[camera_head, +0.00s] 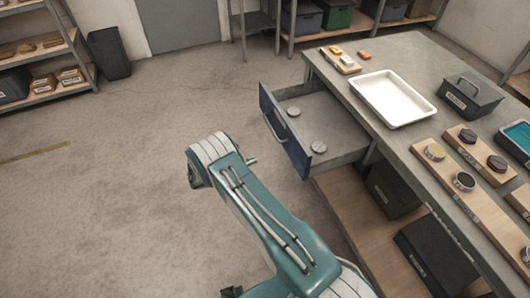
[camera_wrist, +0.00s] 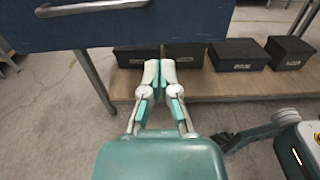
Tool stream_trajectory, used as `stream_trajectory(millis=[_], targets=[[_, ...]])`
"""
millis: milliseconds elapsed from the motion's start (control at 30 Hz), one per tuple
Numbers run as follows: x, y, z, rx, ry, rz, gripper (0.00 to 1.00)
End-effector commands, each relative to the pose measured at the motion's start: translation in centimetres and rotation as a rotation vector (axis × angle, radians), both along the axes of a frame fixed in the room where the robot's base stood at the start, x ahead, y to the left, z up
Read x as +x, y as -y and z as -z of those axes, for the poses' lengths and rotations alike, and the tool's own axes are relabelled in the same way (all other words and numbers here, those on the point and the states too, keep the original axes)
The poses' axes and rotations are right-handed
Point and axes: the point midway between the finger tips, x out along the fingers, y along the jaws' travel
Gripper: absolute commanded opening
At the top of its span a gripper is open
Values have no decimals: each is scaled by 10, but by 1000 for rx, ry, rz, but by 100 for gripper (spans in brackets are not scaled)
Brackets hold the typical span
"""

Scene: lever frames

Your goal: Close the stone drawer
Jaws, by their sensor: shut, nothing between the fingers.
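The stone drawer (camera_head: 284,142) is pulled out from the left side of the workbench. It has a dark blue front with a metal bar handle (camera_head: 274,128), and two round grey stones (camera_head: 319,147) lie inside. In the wrist view the blue drawer front (camera_wrist: 180,24) fills the top, with the handle (camera_wrist: 90,7) at upper left. My gripper (camera_wrist: 159,66) is shut and empty, with its fingertips below the drawer front's lower edge in that picture. Whether they touch it I cannot tell.
The workbench (camera_head: 410,62) carries a white tray (camera_head: 393,97), a dark caddy (camera_head: 469,97) and wooden boards with round pieces. Dark bins (camera_wrist: 238,54) stand on the shelf (camera_wrist: 205,88) under the bench. The floor (camera_head: 110,190) left of the drawer is clear.

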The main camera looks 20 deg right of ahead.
Motion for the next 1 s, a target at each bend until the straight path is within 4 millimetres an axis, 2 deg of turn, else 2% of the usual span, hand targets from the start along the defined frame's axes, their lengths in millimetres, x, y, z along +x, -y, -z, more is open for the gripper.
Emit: stream_trajectory(millis=[600, 800, 1000], targets=[[3, 109, -1, -1, 0, 6, 0], [4, 127, -1, -1, 1, 4, 0], [4, 128, -1, -1, 0, 2, 0]])
